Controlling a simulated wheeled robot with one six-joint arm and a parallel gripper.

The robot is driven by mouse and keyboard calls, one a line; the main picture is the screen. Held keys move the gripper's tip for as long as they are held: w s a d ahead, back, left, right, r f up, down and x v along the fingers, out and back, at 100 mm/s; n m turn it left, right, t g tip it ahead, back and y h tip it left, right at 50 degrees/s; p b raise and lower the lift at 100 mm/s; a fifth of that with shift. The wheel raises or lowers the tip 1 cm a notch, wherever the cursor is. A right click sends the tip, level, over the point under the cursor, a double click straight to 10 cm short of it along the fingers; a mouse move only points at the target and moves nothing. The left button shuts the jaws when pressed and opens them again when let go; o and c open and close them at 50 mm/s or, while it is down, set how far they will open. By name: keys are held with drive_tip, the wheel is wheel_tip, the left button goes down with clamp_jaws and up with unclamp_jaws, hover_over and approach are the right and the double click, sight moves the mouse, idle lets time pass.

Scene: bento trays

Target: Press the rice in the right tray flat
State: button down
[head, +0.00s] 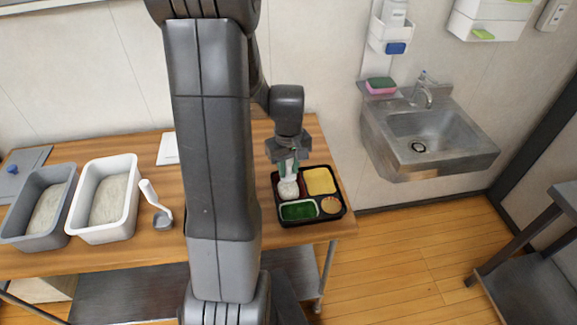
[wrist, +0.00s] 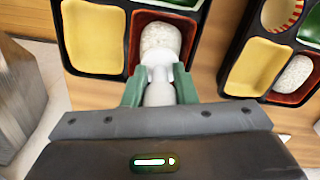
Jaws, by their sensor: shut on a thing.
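The right tray (head: 345,211) is black, with yellow, green, round and red-brown sections. In the wrist view the same tray (wrist: 206,22) is at the top, turned around. A white, grainy mound of rice (wrist: 160,38) lies in its red-brown compartment. My gripper (head: 288,166) is above this tray, its green fingers shut on a white tool (wrist: 158,92). In the wrist view my gripper (wrist: 158,88) holds the tool between both fingers. The tool's end is at the near edge of the rice; I cannot tell whether it touches.
A second bento tray (wrist: 222,85) with rice (wrist: 292,75) is at the right of the wrist view; my arm hides it in the head view. A white tub (head: 133,215), a grey tub (head: 20,235) and a ladle (head: 162,220) stand left. A sink (head: 430,150) is right.

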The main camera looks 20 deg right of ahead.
sight(289, 175)
drive_tip(key=shift+f+b, duration=2)
drive_tip(key=shift+f, duration=0.4)
idle(1.2)
drive_tip(key=shift+s+a, duration=0.1)
drive_tip(key=shift+s, duration=0.05)
drive_tip(key=shift+f, duration=0.2)
idle(0.5)
idle(0.9)
drive_tip(key=shift+r, duration=0.2)
drive_tip(key=shift+r, duration=0.25)
drive_tip(key=shift+r+p, duration=2.95)
drive_tip(key=shift+r, duration=0.8)
